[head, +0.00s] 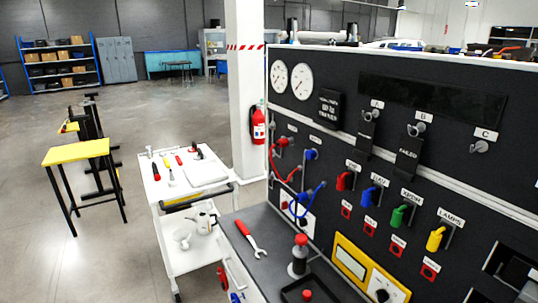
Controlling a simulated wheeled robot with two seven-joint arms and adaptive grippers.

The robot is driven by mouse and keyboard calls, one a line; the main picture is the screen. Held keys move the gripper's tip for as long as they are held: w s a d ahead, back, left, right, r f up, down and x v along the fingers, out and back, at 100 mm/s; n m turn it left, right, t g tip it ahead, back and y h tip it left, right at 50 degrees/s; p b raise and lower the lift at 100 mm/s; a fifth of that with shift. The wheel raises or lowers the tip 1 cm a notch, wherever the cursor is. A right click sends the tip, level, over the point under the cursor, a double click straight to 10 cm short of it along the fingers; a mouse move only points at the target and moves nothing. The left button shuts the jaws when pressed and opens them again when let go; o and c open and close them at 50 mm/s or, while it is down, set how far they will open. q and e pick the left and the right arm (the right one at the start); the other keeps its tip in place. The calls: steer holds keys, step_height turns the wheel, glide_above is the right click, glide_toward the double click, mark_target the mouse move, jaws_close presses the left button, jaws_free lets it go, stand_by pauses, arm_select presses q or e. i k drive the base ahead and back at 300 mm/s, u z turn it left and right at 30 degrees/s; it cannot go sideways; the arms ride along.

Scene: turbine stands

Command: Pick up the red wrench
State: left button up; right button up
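A red wrench (245,233) lies flat on the dark grey ledge (272,232) in front of the black control panel. Its handle is red and points away to the upper left. Its silver open jaw is at the nearer end. Nothing covers it, and it lies apart from the things around it. Neither of my grippers shows in the head view.
A black bottle with a red top (299,257) and a dark tray (325,290) stand right of the wrench. A white tool cart (158,200) is on the left. A yellow-topped stand (76,152) is farther left. A white pillar (246,100) rises behind.

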mark_target(243, 228)
steer(key=u, duration=1.1)
steer(key=i, duration=1.5)
steer(key=z, duration=2.35)
